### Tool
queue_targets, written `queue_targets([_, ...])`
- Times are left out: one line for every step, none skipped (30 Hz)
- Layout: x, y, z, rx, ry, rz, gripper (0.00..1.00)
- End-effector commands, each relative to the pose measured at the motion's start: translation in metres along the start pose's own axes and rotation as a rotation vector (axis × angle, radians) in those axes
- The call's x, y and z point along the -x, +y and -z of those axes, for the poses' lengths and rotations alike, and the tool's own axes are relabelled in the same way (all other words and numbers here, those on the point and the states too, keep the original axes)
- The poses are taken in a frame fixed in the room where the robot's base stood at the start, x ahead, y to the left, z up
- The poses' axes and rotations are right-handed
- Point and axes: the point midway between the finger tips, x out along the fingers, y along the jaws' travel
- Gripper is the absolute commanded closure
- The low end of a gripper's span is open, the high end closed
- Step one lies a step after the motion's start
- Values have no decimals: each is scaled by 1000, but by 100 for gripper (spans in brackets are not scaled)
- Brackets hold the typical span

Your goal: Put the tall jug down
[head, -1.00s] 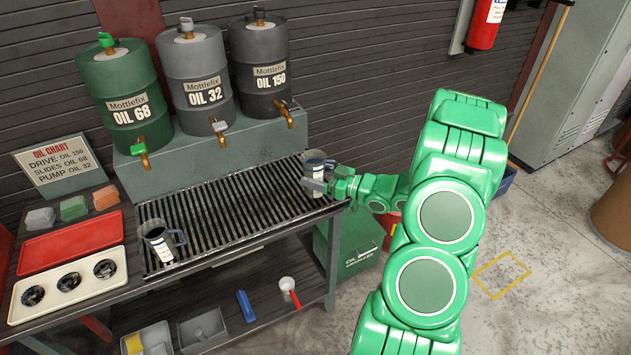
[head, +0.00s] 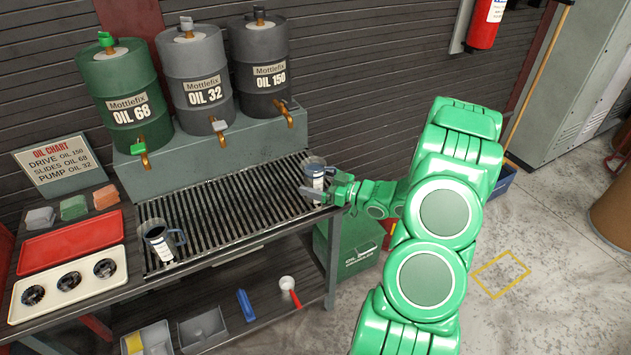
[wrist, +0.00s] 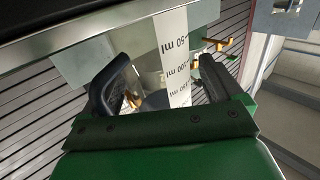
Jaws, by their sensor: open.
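The tall jug (head: 315,172), grey with a pale scale strip, stands upright on the right end of the slatted drip grate (head: 215,205). My gripper (head: 328,193) is open just right of and in front of it. In the wrist view the jug's white scale strip (wrist: 174,60) with ml marks shows between the two dark fingers (wrist: 168,90), with gaps beside it. Whether a finger still touches the jug cannot be told. A second, shorter-looking jug (head: 158,244) with a dark handle stands at the grate's left end.
Three oil drums, green (head: 122,95), grey (head: 197,80) and dark (head: 262,65), sit on a raised ledge behind the grate, taps over it. A red tray (head: 60,240) and a cream tray (head: 70,285) lie left. The grate's middle is clear.

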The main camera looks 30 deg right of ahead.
Motion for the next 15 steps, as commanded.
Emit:
queue_targets([0, 0, 0, 0, 0, 0, 7])
queue_targets([0, 0, 0, 0, 0, 0, 7])
queue_targets([0, 0, 0, 0, 0, 0, 7])
queue_targets([0, 0, 0, 0, 0, 0, 7])
queue_targets([0, 0, 0, 0, 0, 0, 7])
queue_targets([0, 0, 0, 0, 0, 0, 7])
queue_targets([0, 0, 0, 0, 0, 1, 7])
queue_targets([0, 0, 0, 0, 0, 1, 7])
queue_targets([0, 0, 0, 0, 1, 1, 7])
queue_targets([0, 0, 0, 0, 1, 0, 7])
queue_targets([0, 0, 0, 0, 1, 0, 7])
queue_targets([0, 0, 0, 0, 1, -1, 7])
queue_targets([0, 0, 0, 0, 1, -1, 7])
queue_targets([1, 0, 0, 0, 1, -1, 7])
queue_targets([5, 1, 0, 0, 0, -2, 7])
